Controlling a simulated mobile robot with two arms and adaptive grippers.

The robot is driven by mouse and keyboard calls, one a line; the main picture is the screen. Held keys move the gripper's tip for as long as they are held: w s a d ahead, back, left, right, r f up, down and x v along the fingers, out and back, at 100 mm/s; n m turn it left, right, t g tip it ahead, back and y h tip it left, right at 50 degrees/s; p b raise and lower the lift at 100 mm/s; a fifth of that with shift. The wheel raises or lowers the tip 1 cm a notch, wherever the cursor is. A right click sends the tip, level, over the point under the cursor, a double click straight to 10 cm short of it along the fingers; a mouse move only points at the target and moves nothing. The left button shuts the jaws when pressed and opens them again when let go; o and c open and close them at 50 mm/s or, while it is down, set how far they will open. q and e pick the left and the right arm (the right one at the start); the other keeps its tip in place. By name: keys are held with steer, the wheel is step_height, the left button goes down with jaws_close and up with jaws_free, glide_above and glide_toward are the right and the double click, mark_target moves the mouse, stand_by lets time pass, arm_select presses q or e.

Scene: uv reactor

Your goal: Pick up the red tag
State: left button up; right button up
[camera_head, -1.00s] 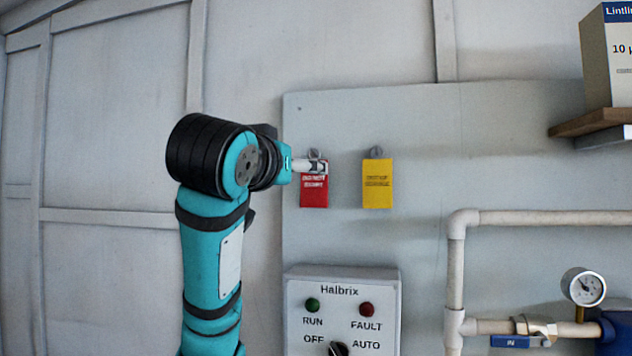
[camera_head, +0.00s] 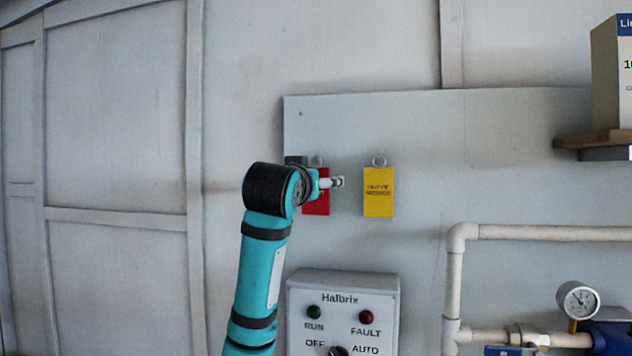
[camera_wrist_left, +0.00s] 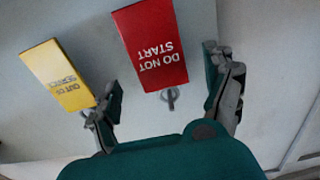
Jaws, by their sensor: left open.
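The red tag (camera_head: 318,204) hangs from a hook on the grey wall panel in the head view, partly hidden behind my left gripper (camera_head: 337,182). In the left wrist view the red tag (camera_wrist_left: 152,45) reads "DO NOT START" and appears upside down, with its hook (camera_wrist_left: 170,97) at its lower end. My left gripper (camera_wrist_left: 168,90) is open there, with one finger on each side of the hook end of the tag. I see no finger closed on the tag; whether one touches it I cannot tell. My right gripper is not in view.
A yellow tag (camera_head: 378,192) hangs on its own hook just right of the red one, close to one finger in the wrist view. Below is a control box (camera_head: 342,312) with lamps. Pale pipes (camera_head: 540,232) and a shelf (camera_head: 600,142) stand to the right.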

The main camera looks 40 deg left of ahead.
arm_select(q)
steer(key=p+x, duration=0.1)
steer(key=x, duration=0.2)
steer(key=shift+w+a+r, duration=0.1)
steer(key=shift+w+a, duration=0.1)
steer(key=shift+d, duration=0.1)
steer(key=c, duration=1.1)
steer(key=shift+o, duration=0.2)
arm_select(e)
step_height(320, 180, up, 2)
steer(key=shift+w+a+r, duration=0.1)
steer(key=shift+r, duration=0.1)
